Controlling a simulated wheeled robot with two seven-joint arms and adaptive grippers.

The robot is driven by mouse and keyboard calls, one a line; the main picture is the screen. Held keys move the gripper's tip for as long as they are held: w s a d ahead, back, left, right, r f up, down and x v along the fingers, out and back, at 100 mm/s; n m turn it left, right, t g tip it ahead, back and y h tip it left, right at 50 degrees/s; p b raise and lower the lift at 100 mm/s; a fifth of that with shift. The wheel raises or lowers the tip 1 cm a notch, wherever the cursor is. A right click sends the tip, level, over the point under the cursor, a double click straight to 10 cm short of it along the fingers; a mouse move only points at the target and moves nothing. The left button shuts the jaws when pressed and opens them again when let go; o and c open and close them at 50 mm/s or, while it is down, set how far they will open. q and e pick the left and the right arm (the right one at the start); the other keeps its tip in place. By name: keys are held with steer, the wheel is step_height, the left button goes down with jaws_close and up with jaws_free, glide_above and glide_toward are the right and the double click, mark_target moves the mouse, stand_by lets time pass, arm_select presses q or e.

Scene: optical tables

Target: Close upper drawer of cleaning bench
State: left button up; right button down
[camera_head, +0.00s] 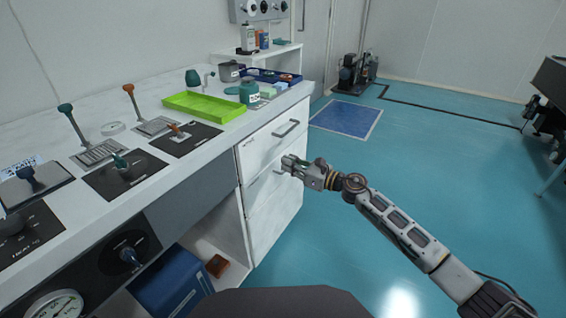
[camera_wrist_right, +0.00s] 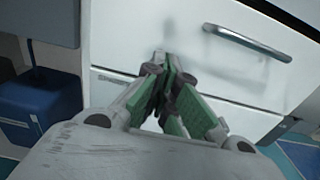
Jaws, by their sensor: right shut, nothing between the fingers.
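The white cleaning bench (camera_head: 222,143) has an upper drawer (camera_head: 262,148) with a grey bar handle (camera_head: 287,128). Its front looks nearly flush with the bench; I cannot tell whether a small gap remains. The upper drawer front and handle also show in the wrist view (camera_wrist_right: 248,42). A lower drawer (camera_head: 275,205) sits beneath, partly hidden by my gripper. My left gripper is not in view.
On the benchtop are a lime-green tray (camera_head: 205,106), a teal bottle (camera_head: 249,91) and a blue tray (camera_head: 272,76). A blue box (camera_head: 172,282) stands in the open bay left of the drawers. The teal floor (camera_head: 410,150) to the right is clear.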

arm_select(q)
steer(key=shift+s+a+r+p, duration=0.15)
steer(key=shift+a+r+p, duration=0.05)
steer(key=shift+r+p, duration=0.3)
arm_select(e)
steer(key=v, duration=0.6)
steer(key=shift+s+d, duration=0.1)
